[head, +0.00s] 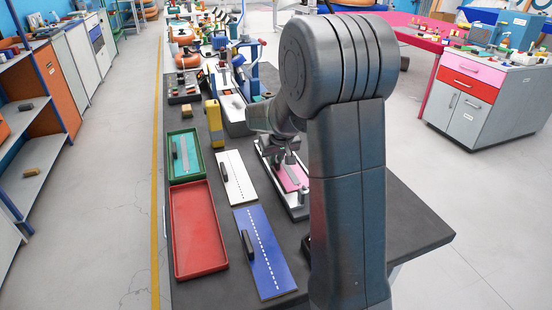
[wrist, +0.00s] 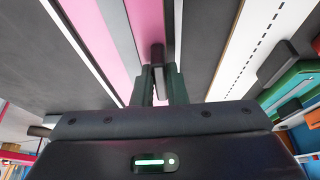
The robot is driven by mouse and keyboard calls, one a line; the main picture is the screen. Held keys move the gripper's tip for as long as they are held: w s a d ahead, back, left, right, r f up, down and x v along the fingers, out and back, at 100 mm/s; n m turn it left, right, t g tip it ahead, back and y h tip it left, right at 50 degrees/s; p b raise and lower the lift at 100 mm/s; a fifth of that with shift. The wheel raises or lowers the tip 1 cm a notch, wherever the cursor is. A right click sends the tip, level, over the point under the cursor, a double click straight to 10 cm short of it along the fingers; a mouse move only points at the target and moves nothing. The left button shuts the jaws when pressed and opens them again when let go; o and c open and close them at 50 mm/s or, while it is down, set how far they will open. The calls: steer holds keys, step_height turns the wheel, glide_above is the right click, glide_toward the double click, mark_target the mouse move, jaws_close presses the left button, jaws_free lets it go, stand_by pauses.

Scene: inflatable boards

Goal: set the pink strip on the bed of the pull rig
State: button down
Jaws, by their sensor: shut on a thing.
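The pink strip (head: 291,180) lies along the pull rig (head: 299,207), between its pale rails, under my arm. In the wrist view the pink strip (wrist: 148,22) runs lengthwise with a grey band along it. My gripper (head: 286,158) is shut on a small dark handle (wrist: 157,55) at the strip. In the wrist view my gripper's fingers (wrist: 157,88) stand close together on it. I cannot tell whether the strip touches the bed or hangs just above it. The bed is mostly hidden by the strip and my arm.
Left of the rig lie a white board (head: 238,182) and a blue board (head: 275,264), both with dashed lines and dark handles. Beyond them are a red tray (head: 178,235) and a green tray (head: 171,150). A yellow upright object (head: 214,124) stands behind the white board.

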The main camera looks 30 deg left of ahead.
steer(key=c, duration=1.5)
jaws_free()
steer(key=shift+o, duration=0.2)
steer(key=shift+r, duration=0.25)
steer(key=p+v, duration=0.1)
steer(key=v, duration=1)
steer(key=shift+r, duration=0.35)
steer(key=shift+s+d, duration=0.1)
steer(key=shift+s, duration=0.05)
